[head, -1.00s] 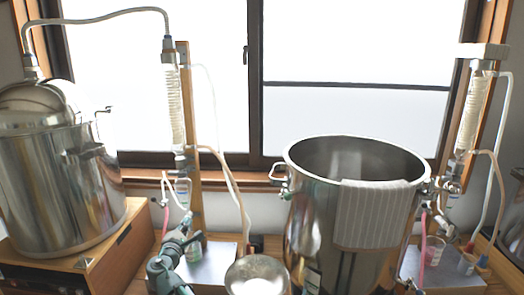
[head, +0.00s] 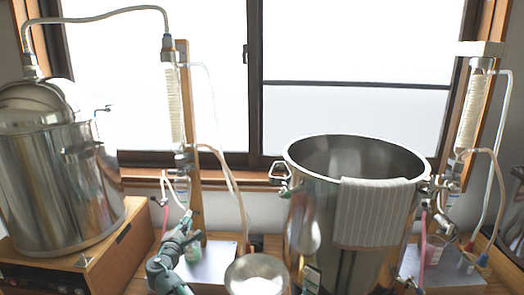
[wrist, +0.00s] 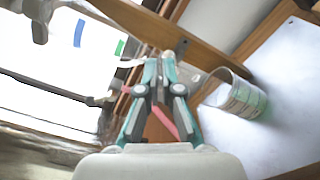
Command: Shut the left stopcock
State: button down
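The left glass receiver (head: 181,183) hangs below the left condenser (head: 176,105), in front of a wooden post. My gripper (head: 187,214) is raised at the lower end of this receiver. The left stopcock is too small and too covered by my gripper to make out clearly. In the wrist view my gripper's (wrist: 167,58) teal fingers converge and their tips appear together. I see nothing clearly held between them. Whether the tips touch the stopcock cannot be told.
A lidded steel pot (head: 58,190) stands on a wooden box at the left. A large open pot (head: 320,205) with a striped cloth (head: 376,212) stands right of centre. A small beaker (wrist: 237,95) sits on the metal plate (head: 212,265) close by. Hoses run beside the post.

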jog(key=shift+d+f+b, duration=0.4)
jog(key=shift+f+b, duration=0.25)
jog(key=shift+b, duration=0.7)
jog(key=shift+d+f+b, duration=0.2)
jog(key=shift+f+b, duration=0.35)
jog(key=shift+b, duration=0.65)
jog(key=shift+d, duration=0.15)
jog(key=s, duration=0.6)
jog(key=shift+b, duration=0.45)
jog(key=shift+d+r, duration=0.1)
